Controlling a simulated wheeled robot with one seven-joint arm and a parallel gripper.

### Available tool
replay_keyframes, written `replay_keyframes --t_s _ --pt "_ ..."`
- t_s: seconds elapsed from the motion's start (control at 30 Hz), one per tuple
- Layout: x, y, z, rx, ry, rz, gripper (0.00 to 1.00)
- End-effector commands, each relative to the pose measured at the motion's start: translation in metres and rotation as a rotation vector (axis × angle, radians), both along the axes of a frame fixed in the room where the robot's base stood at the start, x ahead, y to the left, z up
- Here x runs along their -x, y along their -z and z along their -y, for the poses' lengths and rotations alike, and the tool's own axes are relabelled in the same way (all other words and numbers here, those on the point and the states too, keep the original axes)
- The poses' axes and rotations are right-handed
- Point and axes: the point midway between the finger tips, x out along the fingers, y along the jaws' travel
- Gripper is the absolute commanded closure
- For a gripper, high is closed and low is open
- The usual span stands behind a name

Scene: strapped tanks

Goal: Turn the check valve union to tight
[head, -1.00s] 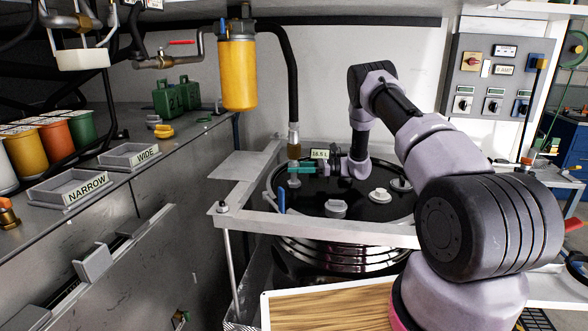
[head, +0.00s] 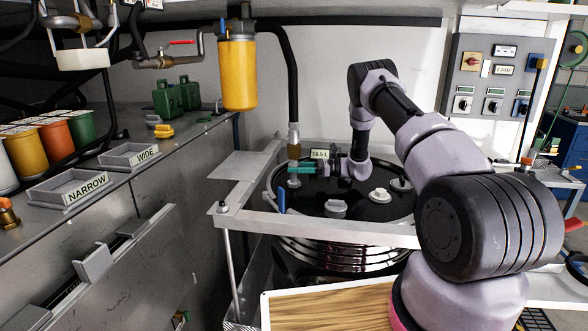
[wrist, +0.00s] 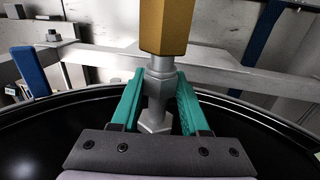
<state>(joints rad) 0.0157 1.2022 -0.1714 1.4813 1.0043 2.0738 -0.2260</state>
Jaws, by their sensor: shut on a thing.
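The check valve union is the fitting under the black hose on the tank lid. Its brass hex part (head: 294,136) shows in the head view and hangs at the top of the wrist view (wrist: 163,28). Below the brass, a grey metal collar (wrist: 160,82) and a grey hex nut (wrist: 155,123) show in the wrist view. My gripper (head: 296,169) has teal fingers, one on each side of the grey part of the union (wrist: 159,80), and is shut on it. The union stands upright. The fingers hide part of it in the head view.
The black tank lid (head: 350,205) carries a small display (head: 319,154) and several pale caps. A grey strap frame (head: 320,229) surrounds it, with a blue handle (head: 281,200) at the left. A yellow filter (head: 238,75) hangs left of the hose (head: 290,80).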

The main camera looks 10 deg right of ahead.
Motion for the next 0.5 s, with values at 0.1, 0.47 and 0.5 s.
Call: replay_keyframes --t_s 0.1,0.47,0.5 --pt "0.0017 -0.001 0.0004 0.0 0.103 -0.003 1.0" --pt "0.0012 -0.0002 0.0005 0.001 0.221 0.0 1.0" --pt "0.0012 -0.0002 0.0005 0.001 0.22 0.0 1.0"
